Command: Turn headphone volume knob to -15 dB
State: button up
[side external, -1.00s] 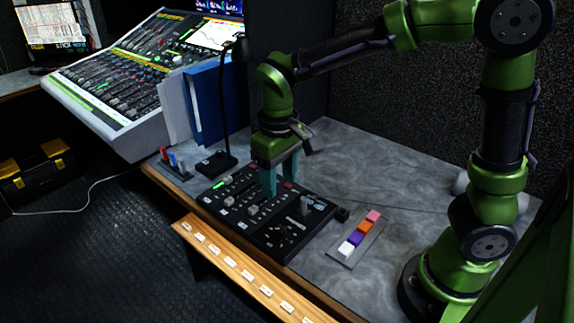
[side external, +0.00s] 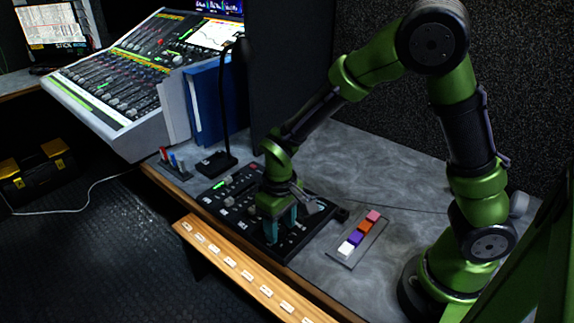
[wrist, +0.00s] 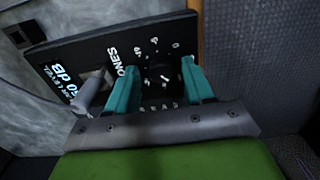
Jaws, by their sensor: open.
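The black control panel (side external: 232,201) lies on the grey desk in the side view. In the wrist view its face (wrist: 95,50) shows lettering ending in "ONES" and a lit readout (wrist: 63,82) with "50 dB"; any sign before it is unclear. A dark round headphone knob (wrist: 158,74) with white marks around it lies between my fingertips. My gripper (wrist: 158,66), teal-fingered, is open, one finger on either side of the knob; I cannot tell whether they touch it. In the side view my gripper (side external: 281,238) is low over the panel's near right part and hides the knob.
A grey cylindrical handle (wrist: 96,92) stands left of my fingers in the wrist view. A tray of coloured blocks (side external: 358,236) lies right of the panel. A gooseneck lamp (side external: 217,160) stands behind it. A wooden strip (side external: 245,272) runs along the desk's front.

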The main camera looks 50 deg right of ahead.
jog(key=shift+c, duration=0.5)
grip_shut()
jog(key=shift+m, duration=0.3)
